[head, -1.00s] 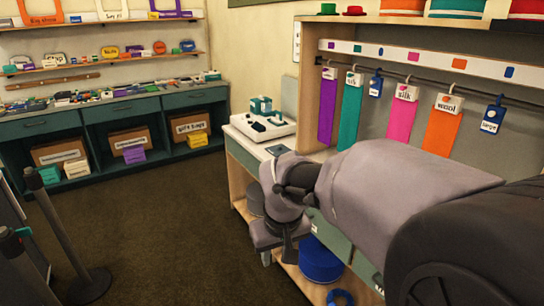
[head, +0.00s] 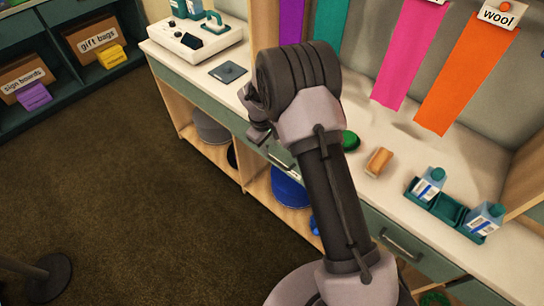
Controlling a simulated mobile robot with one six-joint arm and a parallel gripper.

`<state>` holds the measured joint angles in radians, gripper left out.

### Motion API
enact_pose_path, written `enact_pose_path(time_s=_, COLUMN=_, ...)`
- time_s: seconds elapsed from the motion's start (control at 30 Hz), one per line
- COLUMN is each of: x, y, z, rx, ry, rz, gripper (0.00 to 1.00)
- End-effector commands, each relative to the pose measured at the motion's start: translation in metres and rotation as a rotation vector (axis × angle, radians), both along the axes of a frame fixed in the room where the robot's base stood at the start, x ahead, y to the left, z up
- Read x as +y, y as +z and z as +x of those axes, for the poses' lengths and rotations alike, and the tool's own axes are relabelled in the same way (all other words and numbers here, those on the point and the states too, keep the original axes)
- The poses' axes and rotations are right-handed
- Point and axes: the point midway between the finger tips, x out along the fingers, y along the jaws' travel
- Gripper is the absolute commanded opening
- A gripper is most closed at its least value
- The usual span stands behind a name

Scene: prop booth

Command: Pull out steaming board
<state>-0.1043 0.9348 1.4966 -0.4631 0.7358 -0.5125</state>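The counter (head: 473,142) has a green front with pull-out fronts below its pale top. One front has a grey bar handle (head: 281,163) just below and right of my gripper; another bar handle (head: 402,243) is farther right. No label shows which front is the steaming board, and none is visibly pulled out. My gripper (head: 259,128) is at the counter's front edge, above and left of the nearer handle, and seems apart from it. My wrist hides much of the gripper, so its opening is unclear.
A white tabletop unit (head: 193,40) and grey plate (head: 228,72) lie at the counter's left. A brush (head: 379,161) and green tray (head: 447,207) with cartons are right of my arm. Blue round item (head: 290,190) sits below. Open carpet (head: 130,190) lies left.

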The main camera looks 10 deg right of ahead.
Motion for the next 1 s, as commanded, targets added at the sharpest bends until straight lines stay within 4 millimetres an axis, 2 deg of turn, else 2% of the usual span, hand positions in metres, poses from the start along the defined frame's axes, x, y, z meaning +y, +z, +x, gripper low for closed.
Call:
enact_pose_path(time_s=0.03, x=-0.002, y=-0.019, z=0.001, rx=0.002, ry=-0.001, rz=0.000, gripper=0.33)
enact_pose_path(time_s=0.1, x=-0.005, y=-0.036, z=0.003, rx=0.001, ry=-0.002, rz=0.000, gripper=0.33)
enact_pose_path(time_s=0.3, x=-0.010, y=-0.068, z=0.007, rx=0.000, ry=-0.002, rz=0.000, gripper=0.33)
enact_pose_path(time_s=0.5, x=-0.012, y=-0.078, z=0.009, rx=-0.002, ry=-0.002, rz=0.000, gripper=0.33)
enact_pose_path(time_s=0.73, x=-0.012, y=-0.078, z=0.009, rx=-0.001, ry=-0.002, rz=0.001, gripper=0.33)
enact_pose_path(time_s=0.77, x=-0.012, y=-0.078, z=0.009, rx=-0.001, ry=-0.002, rz=0.001, gripper=0.29)
enact_pose_path(time_s=0.9, x=-0.012, y=-0.078, z=0.009, rx=-0.001, ry=-0.002, rz=0.001, gripper=0.02)
enact_pose_path(time_s=1.0, x=-0.012, y=-0.078, z=0.009, rx=-0.001, ry=-0.002, rz=0.001, gripper=0.00)
